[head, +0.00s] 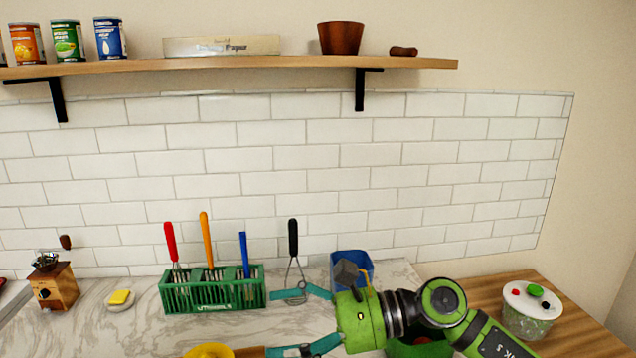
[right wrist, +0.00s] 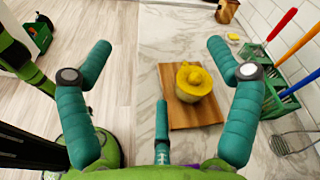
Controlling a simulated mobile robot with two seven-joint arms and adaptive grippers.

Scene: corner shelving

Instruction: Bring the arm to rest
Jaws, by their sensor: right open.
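My right gripper (head: 272,325) reaches in from the lower right over the marble counter, pointing left. Its two teal fingers are spread wide with nothing between them. In the right wrist view the open gripper (right wrist: 158,47) shows the floor and the counter edge below, between its fingers. My right arm (head: 400,312) is green and black and hides part of the counter. My left gripper is in neither view.
A yellow lidded pot (right wrist: 195,84) sits on a wooden board (right wrist: 180,118) below the gripper. A green rack (head: 212,296) with utensils, a whisk (head: 293,240) and a blue container (head: 352,262) stand near the wall. A clear tub (head: 530,318) is right. A shelf (head: 240,65) hangs above.

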